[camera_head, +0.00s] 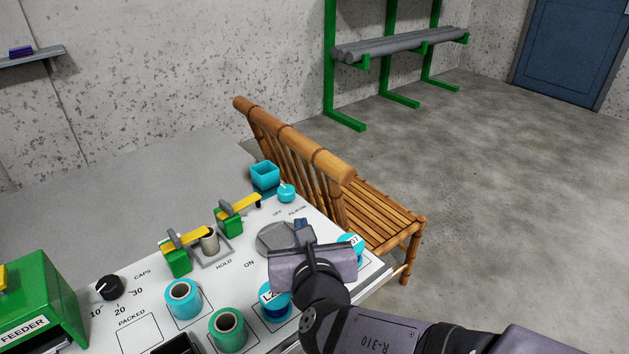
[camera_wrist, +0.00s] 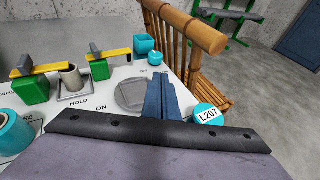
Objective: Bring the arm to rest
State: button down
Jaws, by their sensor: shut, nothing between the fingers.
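My gripper (camera_head: 302,225) is over the right part of the white panel (camera_head: 138,262), beside a round grey disc (camera_head: 272,238) set in the panel. In the wrist view its two blue-grey fingers (camera_wrist: 159,82) lie together with nothing between them. The disc also shows there (camera_wrist: 130,94), just left of the fingers. I cannot tell how high the fingertips are above the panel. No loose cable is clearly visible.
A cyan spool labelled L207 (camera_wrist: 207,114) stands close right of the fingers. A cyan box (camera_head: 265,176) and a cyan knob (camera_head: 286,193) are at the panel's far edge. Green clamps with yellow bars (camera_head: 178,260) stand left. A bamboo chair (camera_head: 375,213) is behind, right.

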jog(key=d+m+h, duration=0.1)
jog(key=d, duration=0.1)
jog(key=w+d+m+h+p, duration=0.1)
jog(key=d+m, duration=0.1)
jog(key=d, duration=0.1)
jog(key=w+d+m+h, duration=0.1)
jog(key=d, duration=0.2)
jog(key=shift+w+m+h, duration=0.25)
jog(key=shift+m+h, duration=0.15)
jog(key=d+m+h, duration=0.1)
jog(key=d, duration=0.1)
jog(key=d+f+m+g, duration=0.1)
jog(key=shift+d+m+h, duration=0.3)
jog(key=shift+d+h, duration=0.05)
jog(key=shift+h, duration=0.05)
jog(key=s+d+f+m+g+h, duration=0.3)
jog(key=s+d+f+m+g, duration=0.6)
jog(key=s+d+f+m, duration=0.65)
jog(key=s+a+f+m+g+y, duration=0.3)
jog(key=s+a+m+g+y, duration=0.15)
jog(key=m, duration=1.25)
notch_tip(320, 180, up, 32)
jog(key=w+p, duration=0.1)
jog(key=p, duration=3.1)
jog(key=shift+a+r+n, duration=0.2)
jog(key=shift+a+n, duration=0.2)
jog(key=shift+n, duration=0.05)
jog(key=shift+t, duration=0.25)
